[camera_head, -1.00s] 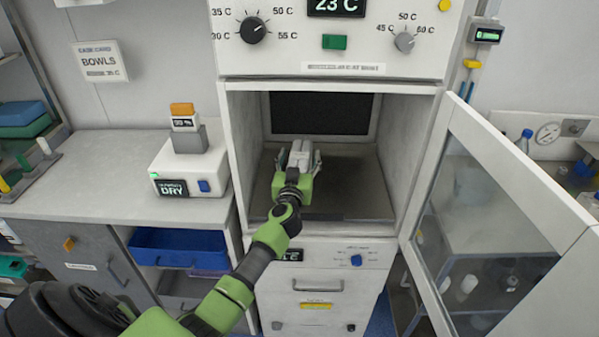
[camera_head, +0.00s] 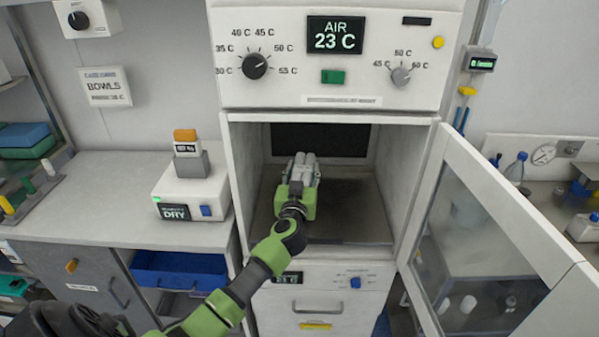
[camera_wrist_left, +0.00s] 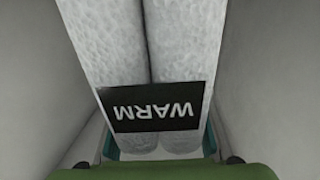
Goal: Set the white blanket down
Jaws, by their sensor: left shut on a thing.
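The white blanket (camera_head: 306,163) is a pale double roll. It is inside the open warming cabinet (camera_head: 242,190), over the left part of the cabinet's dark floor (camera_head: 355,215). In the left wrist view the blanket (camera_wrist_left: 185,40) fills the middle, with a black label reading WARM upside down. My left gripper (camera_head: 302,178) is shut on the blanket, reaching in from the front. I cannot tell whether the blanket touches the floor; its underside is hidden. My right gripper is not in view.
The cabinet's glass door (camera_head: 480,215) stands open to the right. The side walls flank the arm, and the floor right of the blanket is clear. A white DRY unit (camera_head: 190,187) sits on the left counter (camera_head: 100,185). A blue bin (camera_head: 180,270) is below.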

